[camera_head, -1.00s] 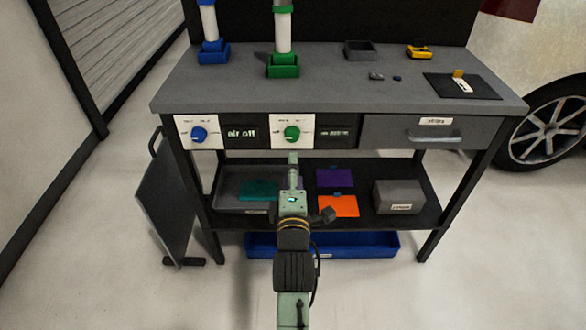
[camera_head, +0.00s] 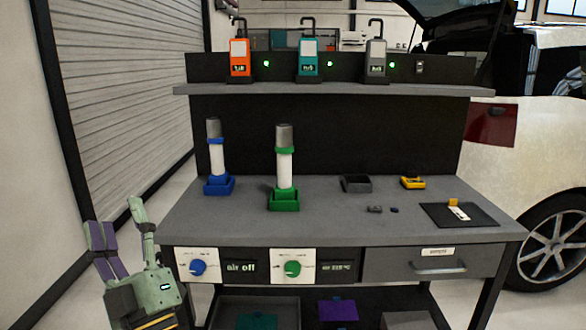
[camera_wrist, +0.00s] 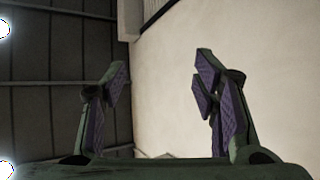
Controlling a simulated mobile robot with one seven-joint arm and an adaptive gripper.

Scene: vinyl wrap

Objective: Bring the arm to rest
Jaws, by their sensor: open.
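My gripper (camera_head: 120,222) is at the lower left in the head view, raised beside the left front corner of the workbench. Its two fingers with purple pads point upward and stand apart with nothing between them. In the wrist view my gripper (camera_wrist: 160,85) is open and empty, with a pale wall and dark panelling beyond it. It is clear of the bench and touches nothing that I can see.
The workbench (camera_head: 340,220) carries a blue-based cylinder (camera_head: 217,160), a green-based cylinder (camera_head: 285,170), a grey tray (camera_head: 356,184), a yellow item (camera_head: 412,183) and a dark mat (camera_head: 480,215). A drawer (camera_head: 400,267) is shut. A car (camera_head: 535,140) stands at right.

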